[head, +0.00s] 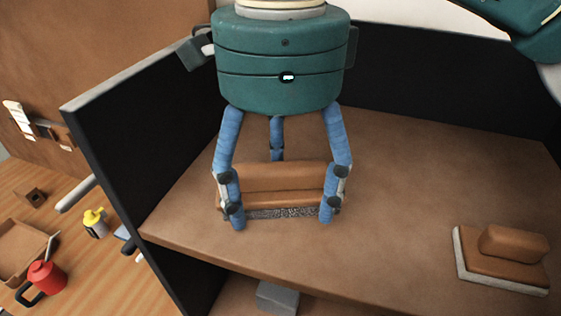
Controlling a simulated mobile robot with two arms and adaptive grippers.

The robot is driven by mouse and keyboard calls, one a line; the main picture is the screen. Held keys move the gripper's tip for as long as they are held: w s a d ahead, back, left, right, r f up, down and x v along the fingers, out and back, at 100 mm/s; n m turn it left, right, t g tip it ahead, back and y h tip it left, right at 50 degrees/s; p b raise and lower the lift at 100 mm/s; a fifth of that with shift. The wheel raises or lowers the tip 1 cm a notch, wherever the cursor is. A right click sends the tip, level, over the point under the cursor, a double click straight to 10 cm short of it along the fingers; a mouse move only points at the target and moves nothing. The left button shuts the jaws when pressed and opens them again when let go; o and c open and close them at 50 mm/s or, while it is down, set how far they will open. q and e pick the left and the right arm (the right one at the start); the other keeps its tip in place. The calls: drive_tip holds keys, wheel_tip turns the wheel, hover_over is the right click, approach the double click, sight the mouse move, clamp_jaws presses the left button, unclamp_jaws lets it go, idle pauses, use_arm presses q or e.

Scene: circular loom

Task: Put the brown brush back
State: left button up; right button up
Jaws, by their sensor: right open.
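My right gripper (280,200) comes down from above at the centre of the shelf. Its blue fingers are open and stand around a brown brush (270,178), on its left and right sides. The brush has a brown block body and a grey bristle strip along its lower front edge. It sits on or just above the brown shelf board (400,190); I cannot tell which. The fingers hide its ends, and I cannot tell whether they touch it. My left gripper is not in view.
A brown block with a pale pad (510,244) lies on the shelf at the right. Dark panels (135,140) close the shelf's left and back. Free board lies between brush and block. Below left, a red jug (45,278) and a yellow-topped bottle (94,222) stand on a wooden surface.

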sight(279, 172)
drive_tip(key=shift+r, duration=0.45)
wheel_tip(279, 172, up, 5)
drive_tip(key=shift+r+b, duration=0.1)
drive_tip(key=shift+b, duration=0.6)
wheel_tip(279, 172, up, 6)
drive_tip(key=shift+s+f+p, duration=0.1)
drive_tip(key=shift+p, duration=0.6)
